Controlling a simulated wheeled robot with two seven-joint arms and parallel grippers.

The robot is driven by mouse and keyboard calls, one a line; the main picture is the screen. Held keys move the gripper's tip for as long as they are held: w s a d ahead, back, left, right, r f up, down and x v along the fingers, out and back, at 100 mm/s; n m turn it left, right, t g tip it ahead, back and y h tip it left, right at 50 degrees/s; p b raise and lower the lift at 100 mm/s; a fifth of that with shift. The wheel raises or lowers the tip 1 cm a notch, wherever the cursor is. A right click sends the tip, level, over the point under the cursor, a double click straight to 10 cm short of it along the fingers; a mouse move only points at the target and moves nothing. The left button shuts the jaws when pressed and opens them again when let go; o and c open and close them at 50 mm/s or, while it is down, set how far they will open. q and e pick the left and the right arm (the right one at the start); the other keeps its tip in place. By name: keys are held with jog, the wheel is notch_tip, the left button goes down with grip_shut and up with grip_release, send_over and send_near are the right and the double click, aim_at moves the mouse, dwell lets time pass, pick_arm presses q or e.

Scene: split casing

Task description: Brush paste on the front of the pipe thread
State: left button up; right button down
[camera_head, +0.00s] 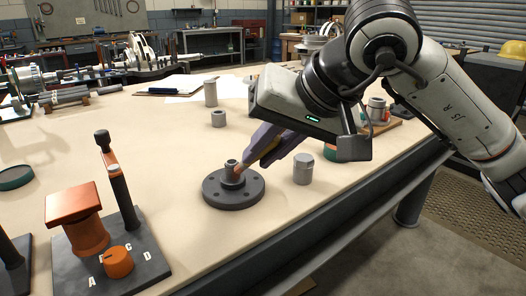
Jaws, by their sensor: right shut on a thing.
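A dark round flange (232,193) with bolt holes lies on the light bench top. A short upright pipe (231,169) rises from its middle; its thread is too small to make out. My right gripper (262,152) reaches in from the upper right, with purple fingers shut on a slim brownish thing, likely the brush (242,167). Its orange-brown tip is at the right side of the pipe, close to or touching it. I cannot tell which, nor whether paste is on the pipe. My left gripper is not in view.
A grey can (303,168) stands just right of the flange. A dark stand with an orange knob (118,262) and copper-coloured block (73,202) is at front left. A green lid (15,177) lies far left. The bench edge runs along the right.

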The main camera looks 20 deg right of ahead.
jog(key=shift+f+b, duration=0.5)
jog(key=shift+f, duration=0.2)
jog(key=shift+r+p, duration=0.65)
jog(key=shift+r, duration=0.2)
jog(key=shift+f+b, duration=0.8)
jog(key=shift+f, duration=0.05)
jog(key=shift+w+r+p, duration=0.1)
jog(key=shift+r+p, duration=0.6)
jog(key=shift+r, duration=0.2)
jog(key=shift+f+b, duration=0.8)
jog(key=shift+f, duration=0.15)
jog(key=shift+r+p, duration=0.3)
jog(key=shift+d+r, duration=0.1)
